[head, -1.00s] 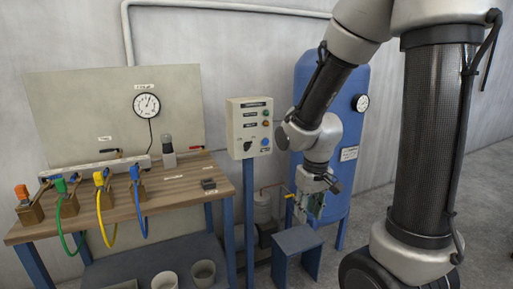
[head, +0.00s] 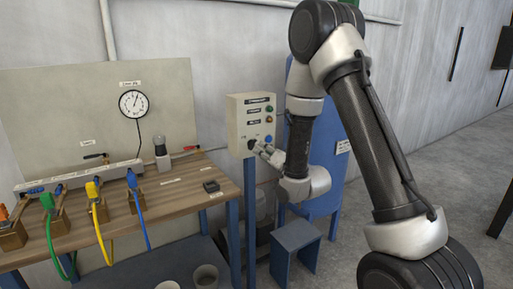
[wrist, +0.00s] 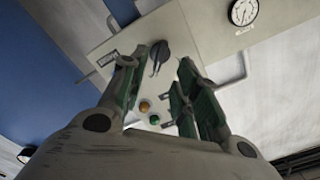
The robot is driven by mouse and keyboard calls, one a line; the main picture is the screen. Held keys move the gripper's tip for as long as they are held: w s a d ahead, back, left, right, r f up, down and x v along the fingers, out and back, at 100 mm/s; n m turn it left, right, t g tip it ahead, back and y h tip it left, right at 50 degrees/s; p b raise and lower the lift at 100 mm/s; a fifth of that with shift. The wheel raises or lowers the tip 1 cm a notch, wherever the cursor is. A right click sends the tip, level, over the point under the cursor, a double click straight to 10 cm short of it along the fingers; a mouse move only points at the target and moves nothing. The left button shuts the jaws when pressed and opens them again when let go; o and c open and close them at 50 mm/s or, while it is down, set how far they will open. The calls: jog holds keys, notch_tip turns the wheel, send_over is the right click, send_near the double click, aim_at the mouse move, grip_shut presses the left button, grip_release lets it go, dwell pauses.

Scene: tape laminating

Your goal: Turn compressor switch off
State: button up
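The compressor control box (head: 240,122) is a pale box on a blue post, with labels, small coloured lights and a blue button. Its black rotary switch (wrist: 159,52) shows in the wrist view, in line with the gap between my fingers. My gripper (head: 258,147) is at the lower front of the box in the head view and partly hides the switch there. In the wrist view my gripper (wrist: 156,66) is open, with one green-padded finger on each side of the switch. I cannot tell whether the fingers touch it, nor which setting it points to.
A wooden workbench (head: 125,225) with coloured hoses and a pressure gauge (head: 133,103) stands to the left. A blue tank (head: 325,165) is behind my arm. A small blue stool (head: 295,238) stands below it. Floor at the right is open.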

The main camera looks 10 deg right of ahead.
aim_at(254, 145)
jog(key=x, duration=0.6)
jog(key=shift+w, duration=0.15)
grip_shut()
